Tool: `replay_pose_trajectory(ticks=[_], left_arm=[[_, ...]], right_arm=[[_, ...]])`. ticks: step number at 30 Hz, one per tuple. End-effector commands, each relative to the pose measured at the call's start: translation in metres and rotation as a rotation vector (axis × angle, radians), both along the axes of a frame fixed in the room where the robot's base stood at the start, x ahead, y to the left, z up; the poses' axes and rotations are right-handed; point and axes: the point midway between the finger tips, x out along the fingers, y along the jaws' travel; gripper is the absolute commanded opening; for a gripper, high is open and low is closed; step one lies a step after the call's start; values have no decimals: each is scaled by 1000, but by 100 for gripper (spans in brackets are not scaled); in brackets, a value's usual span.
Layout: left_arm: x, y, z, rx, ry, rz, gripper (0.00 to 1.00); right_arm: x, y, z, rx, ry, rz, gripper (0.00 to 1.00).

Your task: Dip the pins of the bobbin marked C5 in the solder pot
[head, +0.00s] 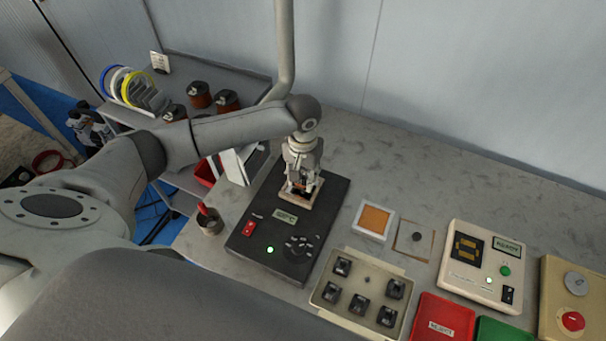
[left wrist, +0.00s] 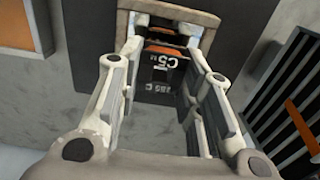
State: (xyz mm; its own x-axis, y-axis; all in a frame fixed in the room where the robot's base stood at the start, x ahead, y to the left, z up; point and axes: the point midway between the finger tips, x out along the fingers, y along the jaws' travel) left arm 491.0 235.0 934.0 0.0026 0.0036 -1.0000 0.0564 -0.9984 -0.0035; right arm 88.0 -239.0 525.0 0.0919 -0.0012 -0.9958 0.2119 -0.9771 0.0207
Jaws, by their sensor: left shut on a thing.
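My left gripper (head: 301,183) is shut on the bobbin marked C5 and holds it at the solder pot. In the left wrist view the black bobbin (left wrist: 163,68), with orange winding and its C5 label facing the camera, sits between the fingers (left wrist: 162,38). The solder pot (head: 293,200) is the light-rimmed square opening on a dark unit with a display, a red switch and a lit green light. Its rim also shows in the left wrist view (left wrist: 207,20). The bobbin's pins are hidden, so I cannot tell whether they touch the solder. My right gripper is out of view.
A beige tray (head: 325,293) with several bobbins stands right of the solder unit. A white dish with an orange pad (head: 375,219), a tester (head: 458,280), a red reject tray (head: 462,308) and a green tray (head: 500,332) are further right. A small cup (head: 209,226) stands left.

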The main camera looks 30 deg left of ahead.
Motion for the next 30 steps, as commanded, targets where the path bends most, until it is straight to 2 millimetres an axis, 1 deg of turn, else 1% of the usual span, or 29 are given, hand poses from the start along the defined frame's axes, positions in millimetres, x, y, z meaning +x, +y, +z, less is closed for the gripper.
replay_pose_trajectory(ticks=[14, 21, 30], left_arm=[[0, 0, -11, -1, 1, 1, 10], [0, 0, -16, 0, 0, 1, 10], [0, 0, -16, 0, 0, 0, 10]], right_arm=[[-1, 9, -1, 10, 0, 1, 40], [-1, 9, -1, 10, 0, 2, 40], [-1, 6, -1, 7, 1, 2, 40]])
